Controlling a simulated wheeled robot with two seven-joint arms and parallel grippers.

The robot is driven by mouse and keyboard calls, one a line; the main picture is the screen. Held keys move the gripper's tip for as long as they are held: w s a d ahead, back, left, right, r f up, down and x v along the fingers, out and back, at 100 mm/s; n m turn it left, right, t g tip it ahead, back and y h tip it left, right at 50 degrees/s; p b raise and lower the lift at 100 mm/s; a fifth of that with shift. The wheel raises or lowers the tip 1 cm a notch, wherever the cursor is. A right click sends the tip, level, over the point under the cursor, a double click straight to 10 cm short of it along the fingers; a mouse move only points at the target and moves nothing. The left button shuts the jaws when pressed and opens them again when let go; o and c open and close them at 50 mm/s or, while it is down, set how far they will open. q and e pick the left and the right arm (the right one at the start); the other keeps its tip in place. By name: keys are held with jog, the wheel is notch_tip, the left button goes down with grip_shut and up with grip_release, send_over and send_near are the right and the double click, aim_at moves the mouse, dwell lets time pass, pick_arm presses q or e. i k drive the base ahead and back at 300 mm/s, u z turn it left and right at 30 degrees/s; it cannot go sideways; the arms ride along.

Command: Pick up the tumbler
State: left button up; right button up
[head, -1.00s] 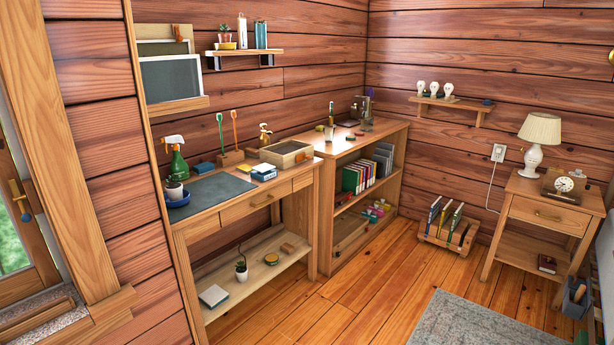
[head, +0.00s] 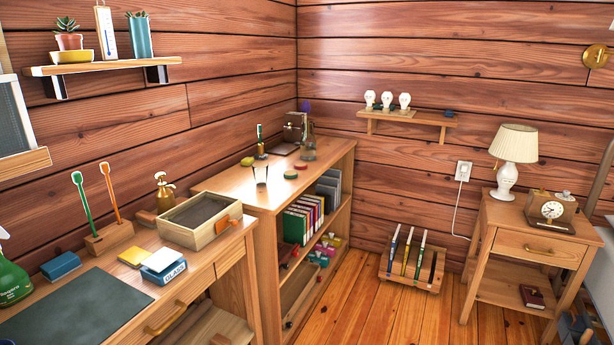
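A small clear vessel, which looks like the tumbler (head: 260,175), stands upright near the front left of the bookcase top (head: 230,187). It is small in the picture, and I cannot make out its rim or whether it holds anything. Neither of my grippers is in view.
A wooden tray (head: 180,236) sits on the desk left of the bookcase. A brass spray bottle (head: 164,192) stands behind it. Open floor (head: 365,315) lies right of the bookcase.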

aim_at(260, 169)
jog(key=z, duration=0.8)
jog(key=i, duration=2.95)
jog(key=u, duration=1.9)
